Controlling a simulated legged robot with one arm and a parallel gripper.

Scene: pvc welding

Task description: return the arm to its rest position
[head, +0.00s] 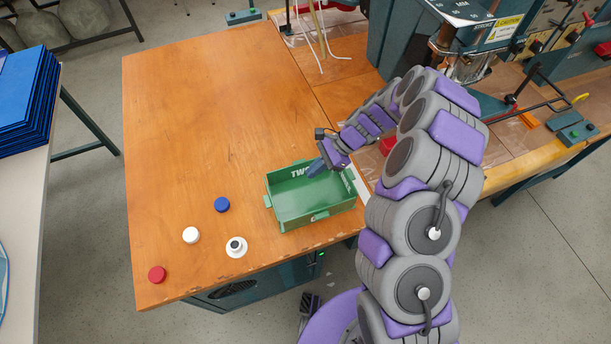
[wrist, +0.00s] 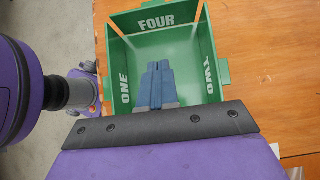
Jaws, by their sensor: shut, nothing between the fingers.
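My arm reaches up from the lower right of the head view and bends over the table. My gripper (head: 316,167) is at the upper right part of the green tray, over its inside. In the wrist view my gripper (wrist: 158,66) is shut, its two blue-grey fingers together and nothing between them. The green tray (head: 289,223) is open and looks empty where it shows. In the wrist view the green tray (wrist: 118,60) has the words ONE, FOUR and TWO on its inner walls.
A blue cap (head: 222,204), a white cap (head: 191,235), a red cap (head: 157,274) and a white ring with a dark centre (head: 236,247) lie left of the tray on the wooden table (head: 200,120). A machine (head: 470,50) stands at the upper right. The table's upper left is clear.

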